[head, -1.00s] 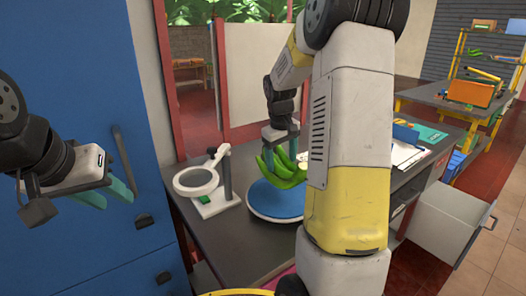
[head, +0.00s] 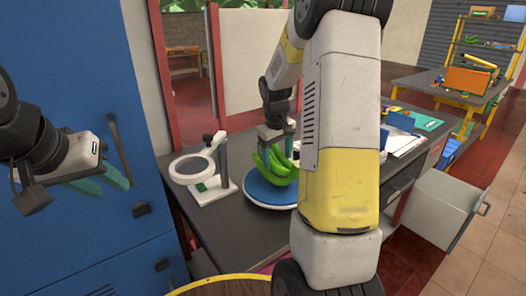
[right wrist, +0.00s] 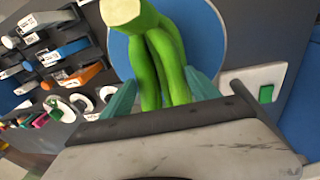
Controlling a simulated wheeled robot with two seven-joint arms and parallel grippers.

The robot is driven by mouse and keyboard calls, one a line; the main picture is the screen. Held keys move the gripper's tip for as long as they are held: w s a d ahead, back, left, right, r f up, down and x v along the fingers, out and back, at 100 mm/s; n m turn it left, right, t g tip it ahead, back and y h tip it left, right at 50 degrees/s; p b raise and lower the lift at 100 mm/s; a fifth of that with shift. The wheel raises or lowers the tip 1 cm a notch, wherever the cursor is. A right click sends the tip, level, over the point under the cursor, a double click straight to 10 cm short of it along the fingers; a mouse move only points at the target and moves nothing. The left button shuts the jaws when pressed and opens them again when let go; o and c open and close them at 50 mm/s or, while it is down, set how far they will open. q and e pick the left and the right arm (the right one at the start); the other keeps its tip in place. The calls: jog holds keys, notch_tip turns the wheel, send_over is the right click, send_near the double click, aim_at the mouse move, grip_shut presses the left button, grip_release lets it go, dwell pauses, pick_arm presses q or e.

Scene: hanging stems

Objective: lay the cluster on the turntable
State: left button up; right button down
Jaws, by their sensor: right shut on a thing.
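The cluster is a bunch of green bananas (head: 272,162) with a pale cut stem end (right wrist: 122,12) in the right wrist view. My right gripper (head: 278,133) points down and is shut on the cluster, with one teal finger on each side of it in the right wrist view (right wrist: 160,92). The turntable (head: 262,196) is a round blue disc with a white rim, directly below the cluster. I cannot tell whether the bananas touch it. My right arm hides the turntable's right part. My left gripper (head: 103,181) is empty and open, in front of the blue cabinet.
A white magnifier stand (head: 206,170) is left of the turntable on the dark bench (head: 225,228). Papers and a blue box (head: 400,120) lie at the bench's right end. An open drawer (head: 442,205) juts out at right. The bench front has free room.

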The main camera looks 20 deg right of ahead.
jog(key=shift+f, duration=0.4)
jog(key=shift+c, duration=0.6)
grip_release()
jog(key=r, duration=0.5)
jog(key=s+a+r, duration=0.1)
jog(key=r, duration=0.1)
jog(key=shift+r, duration=0.35)
jog(key=s+a+r+m+t+y, duration=0.1)
jog(key=s+a+r, duration=0.2)
jog(key=s, duration=0.5)
jog(key=s+a+r+t+y, duration=0.1)
jog(key=s+a+r+t, duration=0.1)
jog(key=s+a, duration=0.3)
jog(key=s+a+r+m+t+y, duration=0.1)
jog(key=s+a+r, duration=0.3)
jog(key=s, duration=0.6)
jog(key=shift+s+a+r+m+t, duration=0.2)
jog(key=shift+s+r+m+t, duration=0.1)
jog(key=shift+s, duration=0.1)
